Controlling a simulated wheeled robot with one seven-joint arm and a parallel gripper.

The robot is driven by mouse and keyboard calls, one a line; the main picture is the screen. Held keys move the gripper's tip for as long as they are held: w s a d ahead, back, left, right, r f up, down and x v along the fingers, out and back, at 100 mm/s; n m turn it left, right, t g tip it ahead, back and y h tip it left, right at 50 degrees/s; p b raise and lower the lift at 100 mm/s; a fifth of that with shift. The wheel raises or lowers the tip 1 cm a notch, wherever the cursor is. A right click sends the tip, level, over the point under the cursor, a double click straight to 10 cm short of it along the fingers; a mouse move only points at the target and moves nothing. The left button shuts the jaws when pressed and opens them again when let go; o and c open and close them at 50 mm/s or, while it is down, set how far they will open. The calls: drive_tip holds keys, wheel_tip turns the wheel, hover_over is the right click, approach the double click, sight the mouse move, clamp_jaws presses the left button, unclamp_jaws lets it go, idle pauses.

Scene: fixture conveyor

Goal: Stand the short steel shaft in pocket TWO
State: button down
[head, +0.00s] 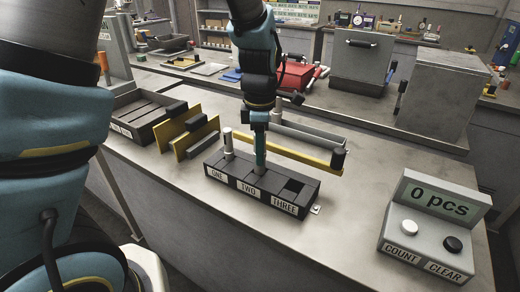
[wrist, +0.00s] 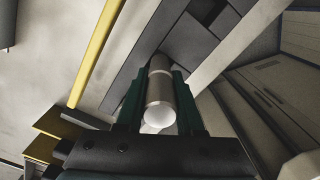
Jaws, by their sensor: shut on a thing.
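The dark fixture block (head: 238,188) stands on the bench with pockets labelled ONE, TWO and THREE. A steel shaft (head: 228,143) stands upright in pocket ONE. My gripper (head: 260,168) points down at pocket TWO, its fingertips close to the block's top. In the wrist view my gripper (wrist: 160,92) is shut on a bright steel shaft (wrist: 159,88), held lengthwise between the green fingers. In the head view the fingers mostly hide this shaft. I cannot tell whether its lower end is inside pocket TWO. Pocket THREE (head: 294,187) looks empty.
A yellow rail (head: 303,160) and a grey channel lie behind the block. Yellow plates (head: 187,143) and a dark tray (head: 140,115) stand to the left. A counter box (head: 428,238) reading "0 pcs" stands at the right.

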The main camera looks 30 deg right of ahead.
sight(259, 171)
drive_tip(key=shift+f+b, duration=0.9)
drive_tip(key=shift+f, duration=0.9)
idle(1.4)
drive_tip(key=shift+c, duration=2.3)
unclamp_jaws()
